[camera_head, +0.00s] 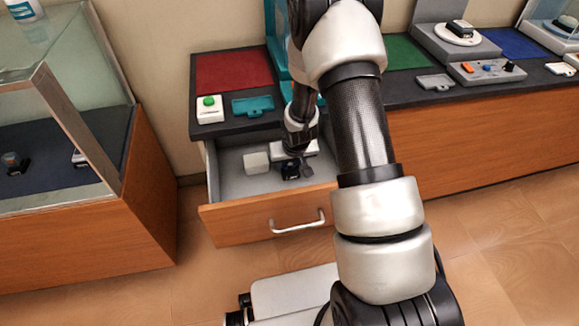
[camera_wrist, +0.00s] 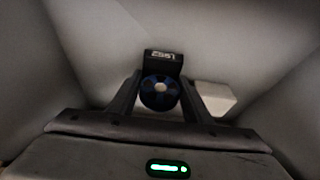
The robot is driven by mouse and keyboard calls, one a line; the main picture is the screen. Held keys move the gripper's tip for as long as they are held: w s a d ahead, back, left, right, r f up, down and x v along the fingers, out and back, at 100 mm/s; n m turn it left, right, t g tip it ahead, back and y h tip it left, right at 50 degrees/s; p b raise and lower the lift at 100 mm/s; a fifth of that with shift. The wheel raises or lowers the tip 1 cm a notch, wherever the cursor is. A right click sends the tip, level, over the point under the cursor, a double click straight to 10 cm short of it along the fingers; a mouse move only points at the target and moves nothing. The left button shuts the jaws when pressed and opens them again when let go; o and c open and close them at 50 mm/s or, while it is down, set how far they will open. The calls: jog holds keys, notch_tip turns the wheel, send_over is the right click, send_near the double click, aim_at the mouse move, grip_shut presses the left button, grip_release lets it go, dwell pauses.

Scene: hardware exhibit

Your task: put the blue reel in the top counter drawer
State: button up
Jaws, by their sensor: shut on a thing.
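The top counter drawer (camera_head: 242,223) is pulled open under the dark counter, with a light grey inside. My gripper (camera_wrist: 160,98) is down inside the drawer, shut on the blue reel (camera_wrist: 147,97). The reel is round, dark blue, with a pale spoked middle, and sits between the two fingers. A black block with white lettering (camera_wrist: 163,62) shows just beyond the reel; I cannot tell whether it is joined to it. In the head view my gripper (camera_head: 299,164) is partly hidden by my arm. Whether the reel touches the drawer floor is unclear.
A white block (camera_head: 256,162) lies in the drawer left of my gripper and also shows in the wrist view (camera_wrist: 215,97). On the counter above are a green-button box (camera_head: 209,109) and a teal tray (camera_head: 253,106). A glass display case (camera_head: 62,130) stands left.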

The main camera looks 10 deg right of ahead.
jog(key=shift+f, duration=0.3)
jog(key=shift+f, duration=0.1)
jog(key=shift+f, duration=0.2)
jog(key=o, duration=1.1)
jog(key=shift+r, duration=0.15)
